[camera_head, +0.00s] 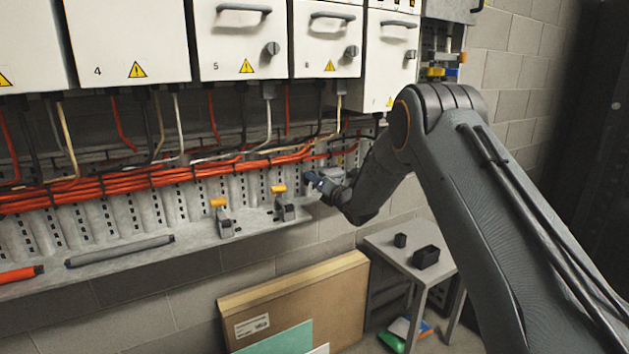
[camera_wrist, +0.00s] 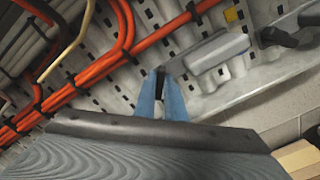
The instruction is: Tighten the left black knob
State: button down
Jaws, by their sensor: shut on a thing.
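My gripper (camera_wrist: 170,80) has blue fingers closed at the wall panel, near the left end of a light grey block (camera_wrist: 217,51). A small dark piece, which looks like the left black knob, shows between the fingers; it is mostly hidden, and its turn cannot be seen. A second black knob or handle (camera_wrist: 275,37) is to the right of the grey block, apart from the fingers. In the head view my gripper (camera_head: 316,181) is at the right end of the panel, below the orange cables, and my own arm partly covers this area.
Orange cables (camera_head: 150,178) run along the panel, close to my gripper. White cabinets (camera_head: 240,45) hang above. Two orange-handled clamps (camera_head: 280,190) (camera_head: 218,203) stand on the ledge to the left. A small grey table (camera_head: 385,240) and a cardboard box (camera_head: 340,295) are below.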

jog(key=shift+m, duration=0.3)
jog(key=m+b, duration=0.2)
jog(key=m, duration=0.4)
jog(key=m+b, duration=0.2)
jog(key=m, duration=0.4)
jog(key=m+b, duration=0.2)
jog(key=m, duration=0.5)
jog(key=shift+f+b, duration=0.4)
jog(key=shift+m, duration=0.3)
jog(key=c, duration=1.8)
grip_release()
